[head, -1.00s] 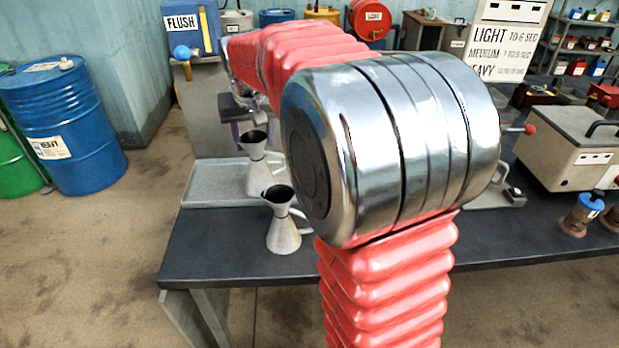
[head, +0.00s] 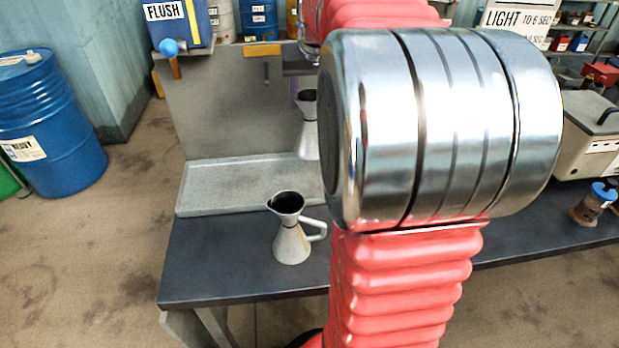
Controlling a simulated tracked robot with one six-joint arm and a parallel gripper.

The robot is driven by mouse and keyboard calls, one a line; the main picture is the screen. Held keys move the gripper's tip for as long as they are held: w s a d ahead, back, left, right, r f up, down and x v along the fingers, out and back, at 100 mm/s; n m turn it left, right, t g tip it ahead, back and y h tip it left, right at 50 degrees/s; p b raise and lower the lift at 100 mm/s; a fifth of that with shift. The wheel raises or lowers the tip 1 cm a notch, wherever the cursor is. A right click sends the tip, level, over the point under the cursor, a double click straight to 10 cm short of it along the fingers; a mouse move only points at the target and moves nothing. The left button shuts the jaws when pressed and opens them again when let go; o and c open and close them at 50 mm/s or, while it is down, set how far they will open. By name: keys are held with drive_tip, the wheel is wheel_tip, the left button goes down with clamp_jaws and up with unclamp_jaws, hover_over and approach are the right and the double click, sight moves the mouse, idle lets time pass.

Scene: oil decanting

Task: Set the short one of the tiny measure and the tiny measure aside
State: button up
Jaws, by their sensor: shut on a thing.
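One tiny measure (head: 291,238), a grey metal can with a dark funnel mouth and a side handle, stands upright on the dark bench top in front of the tray. A second, similar measure (head: 308,135) is upright at the tray's right part, half hidden by my arm. My gripper (head: 298,86) shows only as a sliver at this second measure's top and is shut on it. The fingers are mostly hidden behind my arm's large metal joint. I cannot tell whether this measure's base touches the tray, nor which measure is shorter.
A shallow grey tray (head: 230,184) with a tall back panel (head: 220,110) lies left of my arm, its left part bare. The bench top (head: 210,260) is clear left of the standing measure. A blue-capped jar (head: 596,205) and a beige box (head: 582,145) stand at right.

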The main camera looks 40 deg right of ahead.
sight(313, 132)
drive_tip(key=shift+s+d+f, duration=0.1)
drive_tip(key=shift+d, duration=0.15)
drive_tip(key=shift+s+f, duration=0.1)
drive_tip(key=shift+f, duration=2.95)
drive_tip(key=shift+f, duration=1.85)
drive_tip(key=o, duration=1.6)
drive_tip(key=shift+f, duration=0.1)
drive_tip(key=shift+o, duration=0.2)
